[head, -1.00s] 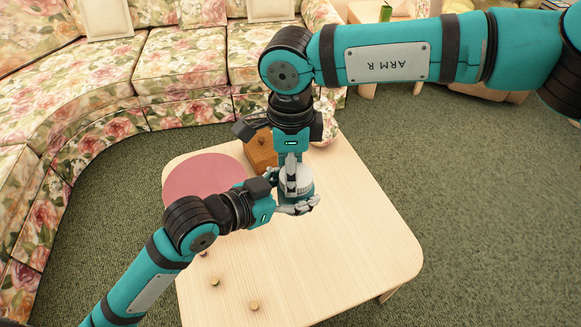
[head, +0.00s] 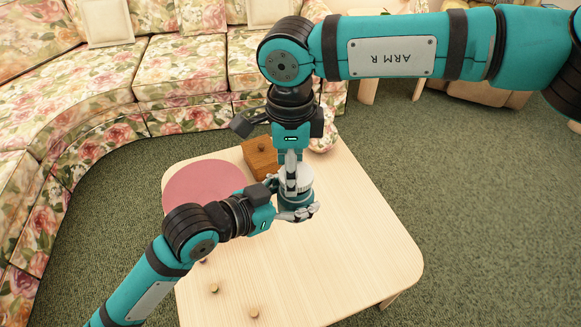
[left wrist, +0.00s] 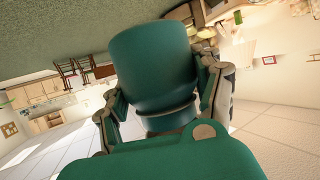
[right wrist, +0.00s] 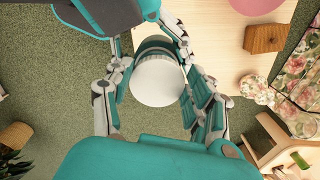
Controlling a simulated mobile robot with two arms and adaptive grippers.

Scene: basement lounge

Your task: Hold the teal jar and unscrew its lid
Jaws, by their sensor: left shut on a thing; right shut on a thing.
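The teal jar (head: 297,199) is held above the pale table, roughly upright. Its pale lid (head: 300,180) is on top and shows as a white disc in the right wrist view (right wrist: 157,80). My left gripper (head: 298,212) is shut on the jar's body from the side; its fingers flank the teal body (left wrist: 152,68) in the left wrist view. My right gripper (head: 293,172) comes from above and is shut on the lid. The fingers hide part of the lid and the jar's lower body. I cannot tell whether there is a gap under the lid.
The pale wooden table (head: 350,230) carries a pink round mat (head: 203,185), a wooden box (head: 261,158) and a floral round object (head: 325,140) behind the jar. Several small knobs (head: 214,288) lie at the front left. The table's right side is clear. A floral sofa (head: 180,75) stands behind.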

